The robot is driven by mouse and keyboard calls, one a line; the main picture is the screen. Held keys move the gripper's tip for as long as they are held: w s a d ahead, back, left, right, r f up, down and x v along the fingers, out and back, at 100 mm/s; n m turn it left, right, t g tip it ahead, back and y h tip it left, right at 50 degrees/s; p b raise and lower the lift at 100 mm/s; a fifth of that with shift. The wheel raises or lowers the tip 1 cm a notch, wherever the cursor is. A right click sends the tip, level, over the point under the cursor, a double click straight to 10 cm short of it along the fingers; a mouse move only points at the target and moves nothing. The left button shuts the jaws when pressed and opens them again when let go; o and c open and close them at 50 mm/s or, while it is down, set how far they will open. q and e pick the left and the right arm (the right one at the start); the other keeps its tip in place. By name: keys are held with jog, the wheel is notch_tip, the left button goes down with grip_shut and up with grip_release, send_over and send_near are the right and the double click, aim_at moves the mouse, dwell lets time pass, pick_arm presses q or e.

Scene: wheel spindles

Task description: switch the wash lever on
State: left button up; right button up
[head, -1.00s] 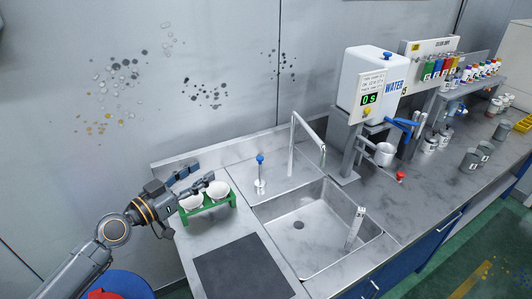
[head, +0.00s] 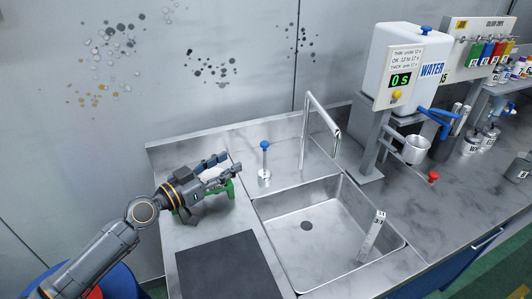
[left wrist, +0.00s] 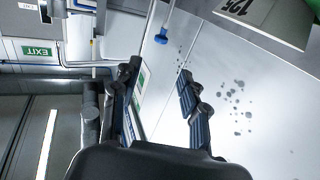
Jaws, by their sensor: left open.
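The wash lever (head: 264,162) is a thin metal stem with a blue knob, standing upright on the steel deck behind the sink, left of the tall faucet (head: 304,139). In the left wrist view its blue knob (left wrist: 161,39) shows beyond the fingertips, roughly between them. My left gripper (head: 231,165) is open and empty, a short way left of the lever and apart from it. In the left wrist view its two fingers (left wrist: 160,72) are spread. My right gripper is not in view.
A green rack (head: 229,188) is partly hidden behind my left gripper. The steel sink basin (head: 309,222) holds an upright labelled strip (head: 372,236). A dark mat (head: 228,268) lies at the front left. The water tank (head: 409,55) stands to the right.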

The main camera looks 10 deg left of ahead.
aim_at(265, 143)
pick_arm(q)
jog(key=p+x, duration=0.1)
jog(key=x, duration=0.3)
jog(key=p+x, duration=0.1)
jog(key=x, duration=0.3)
jog(key=p+x, duration=0.1)
jog(key=x, duration=0.3)
jog(key=shift+w+d+f+p, duration=0.15)
jog(key=shift+w+f+p, duration=0.15)
jog(key=shift+p, duration=0.1)
jog(key=shift+w+d, duration=0.35)
jog(key=shift+w, duration=0.15)
jog(key=c, duration=0.9)
grip_shut()
